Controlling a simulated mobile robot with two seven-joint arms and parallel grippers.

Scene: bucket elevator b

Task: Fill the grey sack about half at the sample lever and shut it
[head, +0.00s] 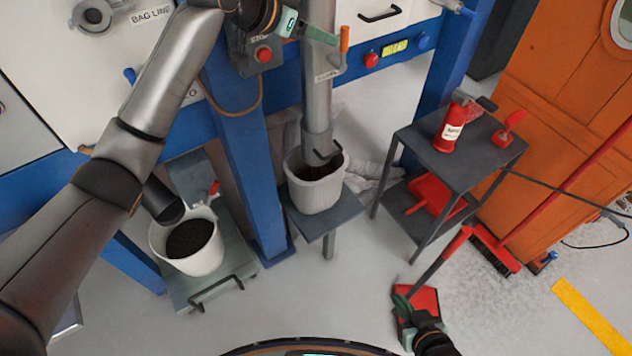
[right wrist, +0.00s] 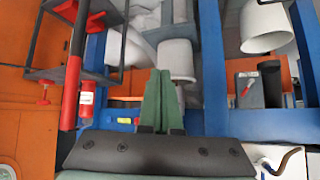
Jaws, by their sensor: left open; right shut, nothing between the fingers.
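The pale grey sack (head: 316,192) stands upright on a small grey stand, its mouth open around the lower end of the vertical metal pipe (head: 317,100). Dark material shows inside; its level is partly hidden by the pipe. The sample lever (head: 344,40), with an orange handle, is on the pipe's right side. My left gripper (head: 290,24) is open beside the upper pipe, left of the lever; whether it touches anything is unclear. My right gripper (head: 402,305) is shut and empty, low at the front right, far from the sack. Its closed green fingers fill the middle of the right wrist view (right wrist: 160,98).
A white bucket (head: 180,262) of dark material stands on a grey platform at left. A grey table (head: 470,148) holds a red canister (head: 453,128). A long-handled red dustpan (head: 425,298) is beside my right gripper. A red broom (head: 497,250) leans at right.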

